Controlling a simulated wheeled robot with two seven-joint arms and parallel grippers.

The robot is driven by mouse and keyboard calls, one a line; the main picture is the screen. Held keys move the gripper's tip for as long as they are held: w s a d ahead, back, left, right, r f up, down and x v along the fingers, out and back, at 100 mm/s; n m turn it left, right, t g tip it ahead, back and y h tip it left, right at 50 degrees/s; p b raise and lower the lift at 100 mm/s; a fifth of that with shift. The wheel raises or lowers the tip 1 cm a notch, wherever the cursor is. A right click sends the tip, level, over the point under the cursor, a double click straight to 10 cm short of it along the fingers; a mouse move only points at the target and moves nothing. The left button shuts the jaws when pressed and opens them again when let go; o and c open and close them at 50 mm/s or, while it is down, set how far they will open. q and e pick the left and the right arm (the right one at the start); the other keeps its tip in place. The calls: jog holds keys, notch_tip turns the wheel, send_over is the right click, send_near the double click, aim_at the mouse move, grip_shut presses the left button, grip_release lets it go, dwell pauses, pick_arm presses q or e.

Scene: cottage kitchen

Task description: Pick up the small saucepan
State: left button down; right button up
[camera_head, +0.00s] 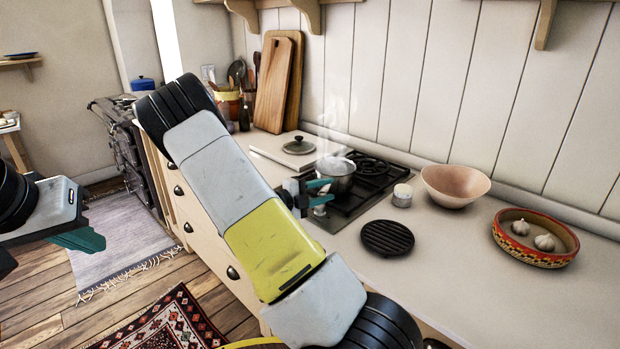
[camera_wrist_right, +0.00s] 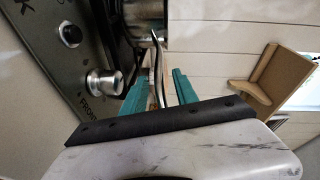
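The small saucepan (camera_head: 340,182) is metal and stands on the black hob, with steam rising from it. My right gripper (camera_head: 321,192) is at its near left side, with two teal fingers apart. In the right wrist view, the saucepan's thin handle (camera_wrist_right: 157,62) reaches down between the parted fingertips (camera_wrist_right: 164,76). A gap shows beside the handle, and I cannot tell whether either finger touches it. Part of the metal pot (camera_wrist_right: 146,14) shows at the top. My left gripper (camera_head: 80,239) is at the left edge, over the floor, away from the counter; its finger gap is not clear.
The hob (camera_head: 368,190) has black grates. A small pale-topped tin (camera_head: 402,196), a round black trivet (camera_head: 387,238), a wooden bowl (camera_head: 455,184) and a patterned dish (camera_head: 535,255) with garlic stand right of it. A pot lid (camera_head: 298,146) and cutting boards (camera_head: 274,85) are behind left.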

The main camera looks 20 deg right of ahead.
grip_shut()
dwell(1.2)
